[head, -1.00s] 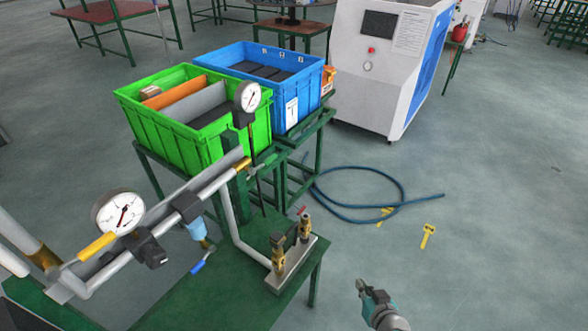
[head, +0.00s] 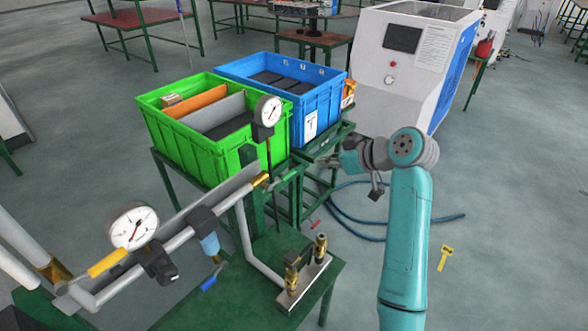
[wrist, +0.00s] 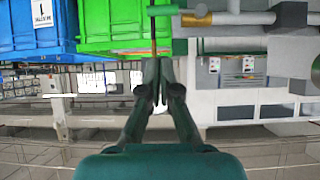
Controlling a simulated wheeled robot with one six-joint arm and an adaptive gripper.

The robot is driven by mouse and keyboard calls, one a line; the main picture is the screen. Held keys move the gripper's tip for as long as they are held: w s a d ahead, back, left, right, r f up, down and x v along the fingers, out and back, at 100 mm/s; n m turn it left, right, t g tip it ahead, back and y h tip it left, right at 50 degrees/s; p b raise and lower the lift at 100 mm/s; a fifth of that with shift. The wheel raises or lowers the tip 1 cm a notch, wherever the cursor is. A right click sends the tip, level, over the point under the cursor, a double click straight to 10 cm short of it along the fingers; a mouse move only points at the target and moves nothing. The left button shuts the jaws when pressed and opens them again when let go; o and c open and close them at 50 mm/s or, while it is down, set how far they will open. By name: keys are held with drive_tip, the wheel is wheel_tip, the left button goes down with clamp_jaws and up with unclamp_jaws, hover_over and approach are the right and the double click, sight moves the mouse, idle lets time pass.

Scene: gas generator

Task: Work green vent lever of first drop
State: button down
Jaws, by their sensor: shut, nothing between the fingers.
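The pipe ends in a brass valve (head: 261,180) below the upright gauge. A small dark green lever (head: 284,178) sticks out to its right. In the wrist view, a green lever (wrist: 163,10) shows at the top, next to the brass fitting (wrist: 196,17). My gripper (head: 322,162) is to the right of the lever and points left towards it. In the wrist view my gripper (wrist: 157,68) has its fingers together and empty, apart from the lever in the picture. I cannot tell whether the lever is open or closed.
A green bin (head: 205,150) and a blue bin (head: 325,98) stand on green tables close behind. A pressure gauge (head: 268,110) rises beside the valve. A blue-handled valve (head: 209,284) hangs from the pipe. A blue hose (head: 440,220) and yellow piece (head: 445,257) lie on the floor.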

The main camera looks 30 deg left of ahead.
drive_tip(key=r, duration=0.1)
hover_over(283, 179)
drive_tip(key=w+d, duration=0.2)
drive_tip(key=d, duration=0.1)
wheel_tip(283, 179, down, 5)
drive_tip(key=shift+n, duration=0.3)
drive_tip(key=shift+w+a+f, duration=0.1)
drive_tip(key=shift+a+f, duration=0.05)
drive_tip(key=shift+f, duration=0.55)
drive_tip(key=shift+w+a+f, duration=0.1)
drive_tip(key=shift+a+f, duration=0.1)
drive_tip(key=shift+f, duration=0.45)
drive_tip(key=shift+w+a+f, duration=0.1)
drive_tip(key=shift+a+f, duration=0.05)
drive_tip(key=shift+f, duration=0.55)
drive_tip(key=shift+f+g, duration=0.1)
drive_tip(key=shift+g, duration=0.2)
drive_tip(key=shift+f, duration=0.15)
